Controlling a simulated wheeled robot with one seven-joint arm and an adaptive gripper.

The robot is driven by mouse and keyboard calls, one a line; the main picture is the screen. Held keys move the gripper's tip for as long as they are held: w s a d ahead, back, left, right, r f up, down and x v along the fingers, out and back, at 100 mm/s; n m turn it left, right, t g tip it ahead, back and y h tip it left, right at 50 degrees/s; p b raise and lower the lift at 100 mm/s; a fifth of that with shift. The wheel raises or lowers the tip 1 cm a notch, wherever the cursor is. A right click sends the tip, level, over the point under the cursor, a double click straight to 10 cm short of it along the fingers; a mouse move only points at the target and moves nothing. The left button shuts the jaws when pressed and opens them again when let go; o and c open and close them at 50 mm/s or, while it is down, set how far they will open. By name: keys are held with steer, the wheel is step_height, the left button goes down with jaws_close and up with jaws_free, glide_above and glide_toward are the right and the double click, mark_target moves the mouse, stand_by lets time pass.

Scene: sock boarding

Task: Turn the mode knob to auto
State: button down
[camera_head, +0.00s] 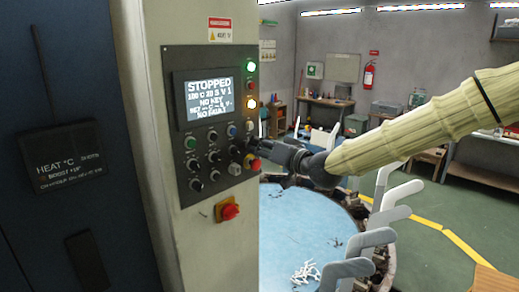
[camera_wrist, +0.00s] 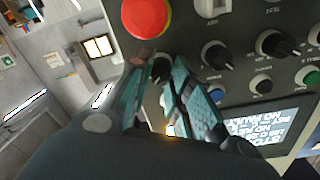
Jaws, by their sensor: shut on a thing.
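The control panel (camera_head: 208,120) is on the machine's front, with rows of black knobs and coloured buttons. My gripper (camera_head: 254,147) reaches it from the right, at the panel's right edge. In the wrist view its teal fingers (camera_wrist: 163,76) are shut on a small black knob (camera_wrist: 161,67), just below the red mushroom button (camera_wrist: 147,16). The fingers hide part of this knob. Its label and pointer cannot be read, so I cannot tell whether it is the mode knob or its setting. The display (camera_head: 208,97) reads STOPPED, NO KEY and NO FAULT.
Other black knobs (camera_wrist: 215,55) sit close beside the fingers. A round blue table (camera_head: 310,230) with upright pale sock forms (camera_head: 375,238) stands under my arm. Open floor lies to the right.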

stand_by(0.4)
steer(key=c, duration=1.3)
jaws_free()
steer(key=shift+d, duration=0.1)
steer(key=v, duration=1.2)
steer(key=shift+f, duration=0.1)
